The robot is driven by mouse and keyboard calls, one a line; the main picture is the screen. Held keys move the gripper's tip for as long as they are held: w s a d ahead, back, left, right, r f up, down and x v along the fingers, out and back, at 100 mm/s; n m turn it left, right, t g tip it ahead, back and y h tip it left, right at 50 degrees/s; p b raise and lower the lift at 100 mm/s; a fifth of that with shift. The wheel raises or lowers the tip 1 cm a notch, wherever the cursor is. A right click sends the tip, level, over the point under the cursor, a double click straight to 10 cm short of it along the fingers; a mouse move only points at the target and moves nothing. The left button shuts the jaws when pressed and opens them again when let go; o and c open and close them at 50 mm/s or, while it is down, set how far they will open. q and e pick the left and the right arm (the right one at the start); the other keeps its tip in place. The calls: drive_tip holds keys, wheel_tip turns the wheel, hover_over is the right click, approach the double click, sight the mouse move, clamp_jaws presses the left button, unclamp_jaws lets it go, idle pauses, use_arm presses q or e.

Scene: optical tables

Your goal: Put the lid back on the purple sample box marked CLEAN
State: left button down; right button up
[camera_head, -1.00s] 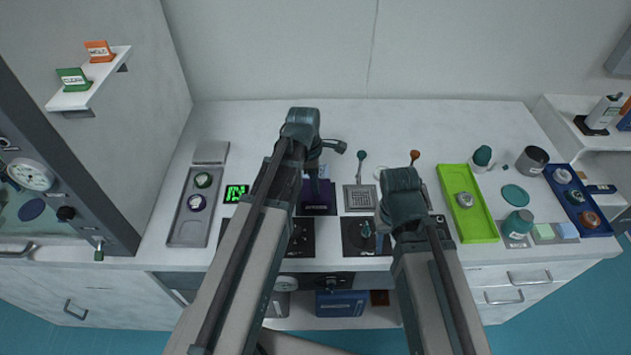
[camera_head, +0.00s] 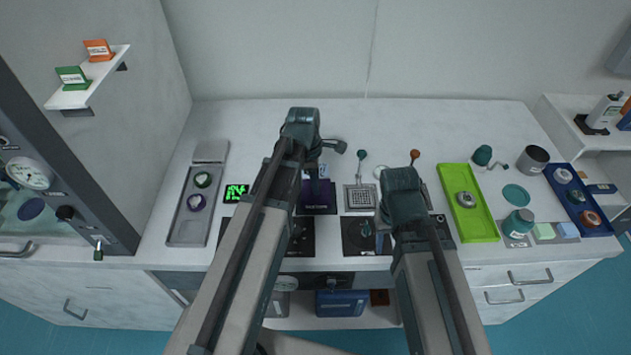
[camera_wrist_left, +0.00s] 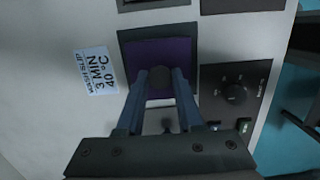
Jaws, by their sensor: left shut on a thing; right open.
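In the left wrist view my left gripper (camera_wrist_left: 160,78) is shut on a small dark knob, with a purple square piece (camera_wrist_left: 182,52) right behind it. The piece looks like a lid or box top; I cannot tell whether it rests on a box or is held above something. In the head view my left gripper (camera_head: 322,160) is over a small purple item (camera_head: 318,187) on a dark labelled unit at mid-table. The word CLEAN is not readable on the purple piece. My right gripper (camera_head: 408,180) is open, mostly hidden by its own arm, near the table's middle right.
A printed card (camera_wrist_left: 97,70) reads 3 MIN 40°C. A grey tray (camera_head: 187,232) with two round items lies left. A lime tray (camera_head: 482,228) and a blue tray (camera_head: 598,218) lie right. A wall shelf (camera_head: 112,68) holds green and orange signs. The back of the table is mostly clear.

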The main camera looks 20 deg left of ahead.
idle(0.4)
use_arm(q)
drive_tip(key=shift+c, duration=2.3)
unclamp_jaws()
drive_tip(key=o, duration=0.5)
drive_tip(key=shift+c, duration=0.2)
drive_tip(key=shift+r, duration=0.1)
use_arm(e)
drive_tip(key=shift+r, duration=0.15)
use_arm(q)
drive_tip(key=shift+r+p, duration=3.4)
drive_tip(key=shift+p, duration=0.15)
use_arm(e)
wheel_tip(320, 180, up, 7)
use_arm(q)
drive_tip(key=shift+c, duration=0.2)
